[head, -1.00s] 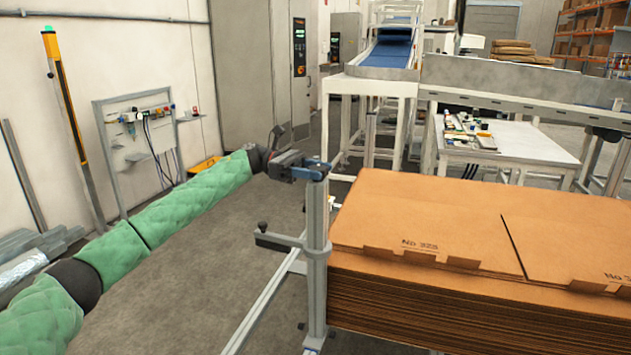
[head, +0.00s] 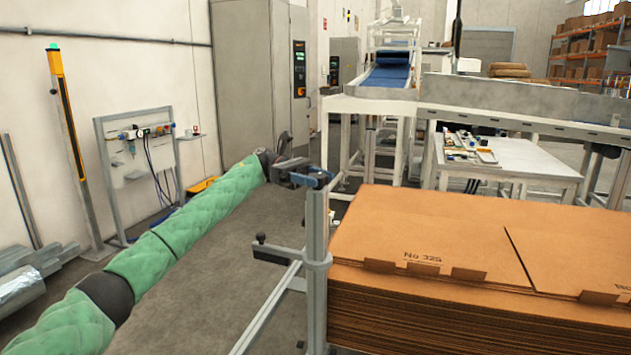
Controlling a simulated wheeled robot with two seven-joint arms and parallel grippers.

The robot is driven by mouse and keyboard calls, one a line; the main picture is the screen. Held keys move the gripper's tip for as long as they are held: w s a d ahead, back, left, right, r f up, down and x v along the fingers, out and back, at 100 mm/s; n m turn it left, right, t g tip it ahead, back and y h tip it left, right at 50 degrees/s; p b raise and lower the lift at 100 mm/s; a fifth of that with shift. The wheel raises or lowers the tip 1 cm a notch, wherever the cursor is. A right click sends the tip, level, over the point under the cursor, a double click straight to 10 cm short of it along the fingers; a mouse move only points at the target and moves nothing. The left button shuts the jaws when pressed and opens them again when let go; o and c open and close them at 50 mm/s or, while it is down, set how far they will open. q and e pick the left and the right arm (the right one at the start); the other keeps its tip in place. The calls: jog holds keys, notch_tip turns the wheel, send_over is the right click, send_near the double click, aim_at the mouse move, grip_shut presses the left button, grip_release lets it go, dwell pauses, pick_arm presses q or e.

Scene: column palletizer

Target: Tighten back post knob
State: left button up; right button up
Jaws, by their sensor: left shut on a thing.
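A grey upright post (head: 317,270) stands at the left edge of the cardboard stack in the head view. A side arm with a dark knob (head: 261,238) sticks out to the left from a collar partway up the post. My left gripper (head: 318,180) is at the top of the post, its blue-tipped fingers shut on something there. I take this to be the knob at the post's top, but the fingers hide most of it. My left arm reaches in from the lower left, in a green padded sleeve. My right gripper is not in view.
A tall stack of flat brown cardboard (head: 470,240) fills the lower right, close beside the post. A white table (head: 520,165) with small parts stands behind it, near a conveyor (head: 520,115). Grey floor (head: 220,260) is open to the left of the post.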

pick_arm(q)
jog(key=shift+r, duration=0.1)
jog(key=o, duration=0.9)
jog(key=shift+o, duration=0.2)
jog(key=v, duration=0.8)
jog(key=shift+b, duration=0.45)
